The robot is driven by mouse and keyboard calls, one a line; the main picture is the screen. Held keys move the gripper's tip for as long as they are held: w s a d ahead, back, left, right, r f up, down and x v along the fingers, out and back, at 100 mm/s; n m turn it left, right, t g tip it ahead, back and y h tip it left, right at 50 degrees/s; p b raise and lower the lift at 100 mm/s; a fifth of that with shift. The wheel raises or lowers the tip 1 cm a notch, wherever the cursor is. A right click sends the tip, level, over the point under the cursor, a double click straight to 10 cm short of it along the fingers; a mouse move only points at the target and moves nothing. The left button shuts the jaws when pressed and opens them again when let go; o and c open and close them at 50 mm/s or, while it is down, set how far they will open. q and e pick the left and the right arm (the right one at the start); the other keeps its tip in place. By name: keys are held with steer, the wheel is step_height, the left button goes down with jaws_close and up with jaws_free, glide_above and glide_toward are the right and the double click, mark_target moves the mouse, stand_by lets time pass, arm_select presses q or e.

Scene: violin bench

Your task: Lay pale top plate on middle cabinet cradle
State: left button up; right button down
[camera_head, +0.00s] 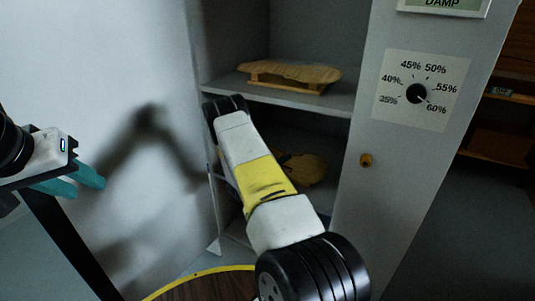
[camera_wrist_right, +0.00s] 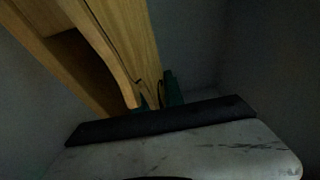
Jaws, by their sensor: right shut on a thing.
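The pale top plate (camera_head: 306,167) shows in part inside the cabinet's middle compartment, behind my right arm. In the right wrist view, the pale wooden plate (camera_wrist_right: 138,45) runs down between the teal fingers of my right gripper (camera_wrist_right: 158,98), which is shut on its edge. That gripper is hidden in the head view. A wooden piece (camera_wrist_right: 38,50), perhaps the cradle, lies left of the plate; I cannot tell whether they touch. My left gripper (camera_head: 88,184) is open and empty at the far left, outside the cabinet.
The upper shelf (camera_head: 225,86) carries another wooden plate on a cradle (camera_head: 290,75). The cabinet's right front panel has a humidity dial (camera_head: 417,93) and a brass knob (camera_head: 366,160). A round, yellow-rimmed wooden surface (camera_head: 205,288) lies below.

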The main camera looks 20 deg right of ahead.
steer(key=shift+f, duration=0.4)
stand_by(0.8)
steer(key=c, duration=1.4)
jaws_free()
steer(key=shift+o, duration=0.2)
steer(key=v, duration=0.7)
steer(key=shift+s+a, duration=0.15)
steer(key=shift+a, duration=0.4)
